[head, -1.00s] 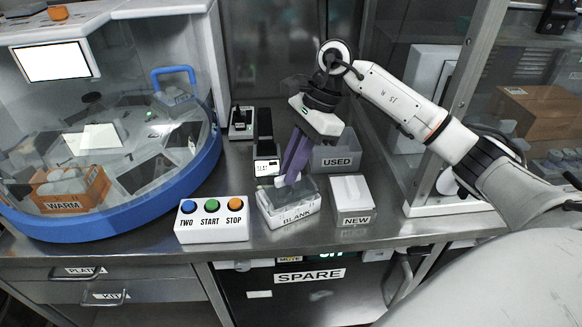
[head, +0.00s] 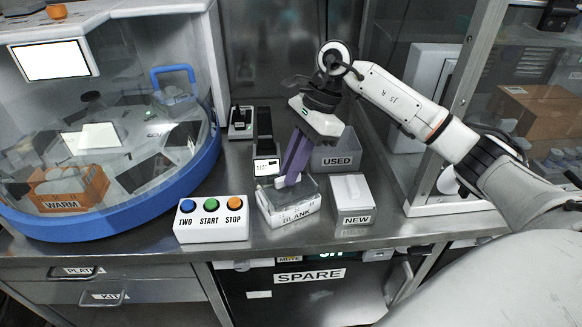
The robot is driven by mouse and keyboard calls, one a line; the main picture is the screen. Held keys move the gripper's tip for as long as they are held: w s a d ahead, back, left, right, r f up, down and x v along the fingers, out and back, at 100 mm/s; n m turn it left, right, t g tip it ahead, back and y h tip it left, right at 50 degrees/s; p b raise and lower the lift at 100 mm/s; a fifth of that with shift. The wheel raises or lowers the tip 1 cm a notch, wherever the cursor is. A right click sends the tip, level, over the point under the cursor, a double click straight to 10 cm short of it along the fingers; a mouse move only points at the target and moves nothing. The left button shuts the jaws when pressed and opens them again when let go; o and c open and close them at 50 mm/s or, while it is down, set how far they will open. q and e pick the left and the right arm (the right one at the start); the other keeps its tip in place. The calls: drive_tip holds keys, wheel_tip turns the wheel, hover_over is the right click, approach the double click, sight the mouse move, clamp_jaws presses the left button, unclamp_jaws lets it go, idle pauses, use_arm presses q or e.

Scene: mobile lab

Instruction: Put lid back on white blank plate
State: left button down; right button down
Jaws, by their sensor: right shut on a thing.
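The white plate marked BLANK (head: 297,217) stands on the steel bench between the button box and the NEW box. A clear lid (head: 304,189) lies over its top; whether it is fully seated is too small to tell. My right gripper (head: 287,182), with purple fingers, reaches down from above and is shut on the lid at its back left part. The fingertips partly hide that side of the lid. My left gripper is not in view.
A button box (head: 212,220) stands left of the plate, the NEW box (head: 352,199) right, and the USED bin (head: 336,155) behind. A small device with a screen (head: 266,167) is close behind left. A round clear-domed machine with a blue rim (head: 130,224) fills the left.

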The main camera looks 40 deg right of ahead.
drive_tip(key=shift+f+b, duration=1.1)
drive_tip(key=shift+f, duration=0.3)
drive_tip(key=c, duration=1.7)
unclamp_jaws()
drive_tip(key=shift+c, duration=0.2)
